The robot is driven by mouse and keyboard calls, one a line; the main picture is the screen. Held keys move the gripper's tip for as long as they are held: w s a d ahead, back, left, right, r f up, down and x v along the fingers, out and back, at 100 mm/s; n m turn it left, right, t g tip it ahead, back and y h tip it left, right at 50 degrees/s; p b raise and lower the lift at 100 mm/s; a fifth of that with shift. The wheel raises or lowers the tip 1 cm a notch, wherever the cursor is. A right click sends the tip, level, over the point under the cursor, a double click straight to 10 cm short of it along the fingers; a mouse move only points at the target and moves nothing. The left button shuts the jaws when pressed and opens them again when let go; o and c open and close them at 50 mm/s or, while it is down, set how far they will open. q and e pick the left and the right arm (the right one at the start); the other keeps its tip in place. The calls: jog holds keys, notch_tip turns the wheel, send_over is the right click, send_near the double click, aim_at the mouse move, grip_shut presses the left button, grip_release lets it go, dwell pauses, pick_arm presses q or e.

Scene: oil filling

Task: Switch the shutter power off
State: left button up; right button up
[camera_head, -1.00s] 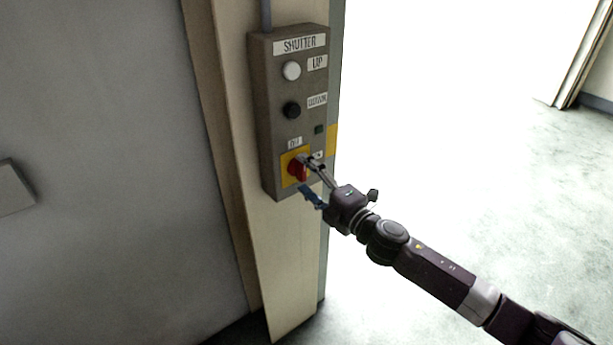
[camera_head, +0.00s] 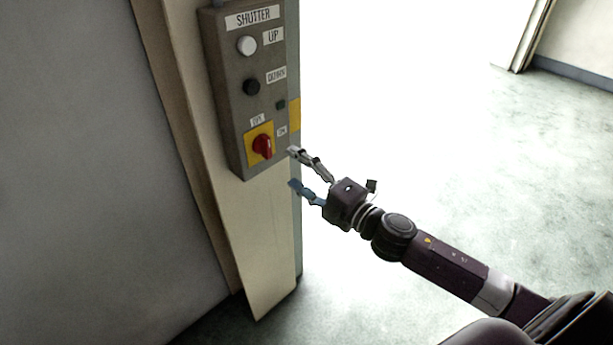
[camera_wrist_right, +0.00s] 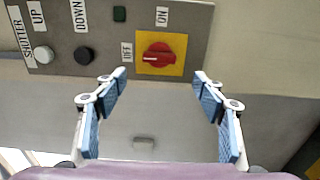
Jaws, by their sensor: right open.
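The grey shutter control box (camera_head: 226,95) is on the pillar at upper left centre in the head view. Its red rotary switch (camera_head: 263,146) sits on a yellow plate (camera_head: 251,156) near the bottom. In the right wrist view the red switch (camera_wrist_right: 158,56) has its handle lying sideways, its white mark on the side of the OFF label (camera_wrist_right: 127,52). The ON label (camera_wrist_right: 162,16) is above it there. My right gripper (camera_head: 293,168) is open and empty, to the right of the switch and apart from it. My left gripper is not in view.
The box also has a white UP button (camera_head: 246,45), a black DOWN button (camera_head: 251,87) and a small dark green square (camera_head: 280,105). The beige pillar (camera_head: 262,240) stands beside a grey wall (camera_head: 80,180). Bright open floor (camera_head: 440,170) lies to the right.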

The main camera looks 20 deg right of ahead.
jog(key=shift+v, duration=1.6)
jog(key=d+f+m+g+h+b, duration=0.1)
jog(key=d+f+m+h, duration=0.2)
jog(key=f, duration=0.7)
jog(key=d+f+m+g+h, duration=0.1)
jog(key=d+f+m+g, duration=0.3)
jog(key=f, duration=0.6)
jog(key=s+d+f+m+g+h, duration=0.1)
jog(key=s+d+f+m, duration=0.15)
jog(key=f, duration=0.45)
jog(key=s+d+f+m+h+b, duration=0.1)
jog(key=s+f, duration=0.3)
jog(key=f, duration=0.4)
jog(key=s+d+f+m+g+h, duration=0.1)
jog(key=s+f+m, duration=0.1)
jog(key=s+f, duration=0.35)
jog(key=s+a+f+m+g, duration=0.2)
jog(key=s+a+f+g, duration=0.1)
jog(key=s+f, duration=0.6)
jog(key=s+a+f+m+g+b, duration=0.1)
jog(key=s+a+f+m+g, duration=0.2)
jog(key=s+f, duration=0.6)
jog(key=s+a+f+m+g+b, duration=0.1)
jog(key=s+a+f, duration=0.5)
jog(key=s, duration=1.1)
notch_tip(320, 180, down, 3)
jog(key=shift+s+f+m+g+y, duration=0.1)
jog(key=shift+s+m+g+y, duration=0.25)
jog(key=shift+m+g, duration=0.5)
